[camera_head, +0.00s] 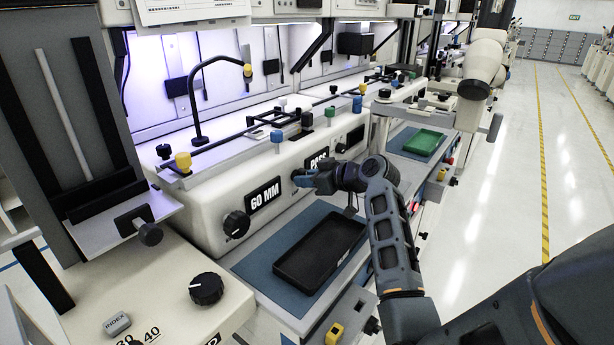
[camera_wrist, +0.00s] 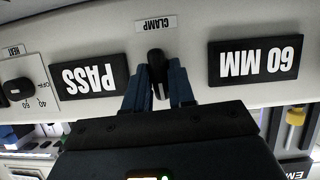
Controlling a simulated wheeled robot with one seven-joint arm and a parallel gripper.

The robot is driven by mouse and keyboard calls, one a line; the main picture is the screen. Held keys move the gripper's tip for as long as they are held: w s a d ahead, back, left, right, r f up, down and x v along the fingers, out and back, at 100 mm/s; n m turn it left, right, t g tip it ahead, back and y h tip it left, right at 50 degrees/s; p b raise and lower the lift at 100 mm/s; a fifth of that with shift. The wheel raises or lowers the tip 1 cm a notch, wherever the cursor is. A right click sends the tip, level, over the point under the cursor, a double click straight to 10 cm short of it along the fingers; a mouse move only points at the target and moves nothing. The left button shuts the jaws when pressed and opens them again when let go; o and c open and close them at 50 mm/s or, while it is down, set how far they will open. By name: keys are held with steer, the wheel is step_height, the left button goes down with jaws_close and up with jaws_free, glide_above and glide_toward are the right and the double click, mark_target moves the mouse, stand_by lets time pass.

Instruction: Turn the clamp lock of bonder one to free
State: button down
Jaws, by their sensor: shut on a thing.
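The clamp lock is a small black knob (camera_wrist: 157,72) under a CLAMP label (camera_wrist: 155,24), which reads upside down in the wrist view. It sits on the pale front panel of the bonder (camera_head: 215,205), between the 60 MM sign (camera_head: 263,195) and the PASS sign (camera_head: 317,157). My gripper (camera_wrist: 160,88) is shut on the knob, with one blue finger on each side of it. In the head view my gripper (camera_head: 302,180) reaches the panel from the right and hides the knob. No free or locked marking can be read.
A black dial (camera_head: 236,224) is left of the 60 MM sign. A HEAT dial (camera_wrist: 16,90) shows beyond the PASS sign in the wrist view. A black tray (camera_head: 318,252) lies on a blue mat (camera_head: 266,258) below my arm. The aisle at right is clear.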

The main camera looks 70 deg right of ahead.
steer(key=shift+y, duration=0.3)
stand_by(0.4)
steer(key=c, duration=1)
jaws_free()
steer(key=shift+c, duration=0.2)
steer(key=v, duration=0.7)
steer(key=shift+s+b, duration=0.4)
steer(key=shift+r, duration=0.1)
steer(key=shift+a, duration=0.1)
